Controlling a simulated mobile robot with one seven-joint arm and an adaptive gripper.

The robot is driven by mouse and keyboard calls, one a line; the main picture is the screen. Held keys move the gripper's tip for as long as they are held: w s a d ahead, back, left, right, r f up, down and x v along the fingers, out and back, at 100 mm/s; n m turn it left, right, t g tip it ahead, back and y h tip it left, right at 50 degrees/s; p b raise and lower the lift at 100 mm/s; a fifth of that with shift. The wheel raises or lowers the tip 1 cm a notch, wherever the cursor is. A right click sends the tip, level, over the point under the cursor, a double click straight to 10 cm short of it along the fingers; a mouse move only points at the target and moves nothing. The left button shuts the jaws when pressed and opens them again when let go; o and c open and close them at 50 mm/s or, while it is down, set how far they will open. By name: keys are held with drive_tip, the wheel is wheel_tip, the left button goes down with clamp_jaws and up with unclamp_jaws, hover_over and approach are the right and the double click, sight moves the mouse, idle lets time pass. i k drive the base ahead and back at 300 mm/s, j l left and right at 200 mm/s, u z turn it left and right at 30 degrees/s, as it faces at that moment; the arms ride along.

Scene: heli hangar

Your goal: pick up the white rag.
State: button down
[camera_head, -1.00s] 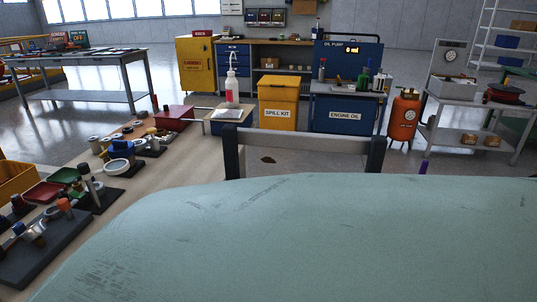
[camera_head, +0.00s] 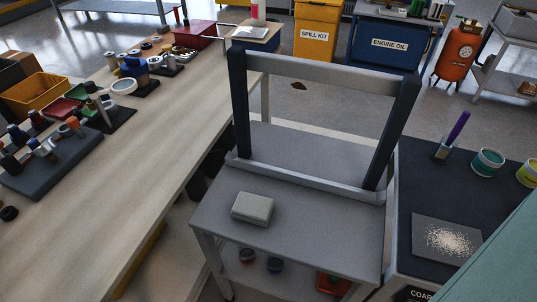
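A small off-white, folded-looking pad (camera_head: 252,207) lies flat on the grey top of a cart (camera_head: 300,236). It may be the white rag; its shape is thick and block-like. A second flat white item (camera_head: 249,32) lies on a small blue stand near the top, and I cannot tell whether it is cloth. My gripper is not in view.
The cart's upright frame (camera_head: 320,72) rises behind the pad. A long bench (camera_head: 165,150) with bins and parts stands left. Right is a dark table (camera_head: 410,190) with tins, a brush and a granule-covered plate. A pale green surface (camera_head: 500,255) blocks the lower right corner.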

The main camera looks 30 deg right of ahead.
sight(255, 209)
drive_tip(key=i+z, duration=0.15)
drive_tip(key=z, duration=0.2)
drive_tip(key=i+z, duration=0.1)
drive_tip(key=z, duration=0.25)
drive_tip(key=k+l+u, duration=0.2)
drive_tip(key=k, duration=0.35)
drive_tip(key=l, duration=0.1)
